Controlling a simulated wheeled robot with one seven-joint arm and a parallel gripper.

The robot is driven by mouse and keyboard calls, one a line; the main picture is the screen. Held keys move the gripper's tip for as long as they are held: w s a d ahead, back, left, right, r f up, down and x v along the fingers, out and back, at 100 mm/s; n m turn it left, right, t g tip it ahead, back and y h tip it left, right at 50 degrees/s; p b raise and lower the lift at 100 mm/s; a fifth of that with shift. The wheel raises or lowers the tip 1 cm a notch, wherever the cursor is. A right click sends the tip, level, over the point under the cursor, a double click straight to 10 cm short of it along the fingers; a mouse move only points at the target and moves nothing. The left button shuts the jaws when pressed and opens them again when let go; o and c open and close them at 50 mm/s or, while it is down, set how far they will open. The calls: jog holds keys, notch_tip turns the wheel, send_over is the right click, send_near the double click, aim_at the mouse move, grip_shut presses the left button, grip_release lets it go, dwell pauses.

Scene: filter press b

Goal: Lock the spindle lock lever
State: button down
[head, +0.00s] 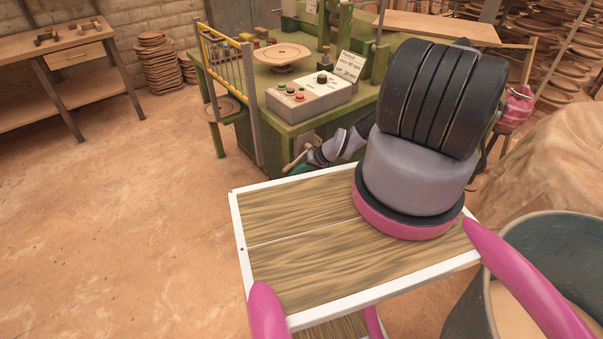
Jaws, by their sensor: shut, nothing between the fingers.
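The green filter press (325,124) stands beyond my wooden-topped base. A short tan, stick-like part (297,159) shows low at its front; it may be the spindle lock lever, but it is too small to be sure. My gripper (299,168) is at the end of my grey arm, low in front of the press and right beside the tan part. It is shut with nothing held. I cannot tell whether it touches the tan part. My black and grey arm links hide the right part of the press.
A control box (308,96) with buttons sits on the press, near a round plate (281,53). A yellow guard gate (224,62) stands at its left side. A large tub (552,232) is close on the right. A workbench (60,50) is far left. The floor at left is clear.

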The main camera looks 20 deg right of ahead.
jog(key=shift+a+r, duration=0.3)
jog(key=shift+r, duration=0.25)
dwell(1.3)
dwell(0.7)
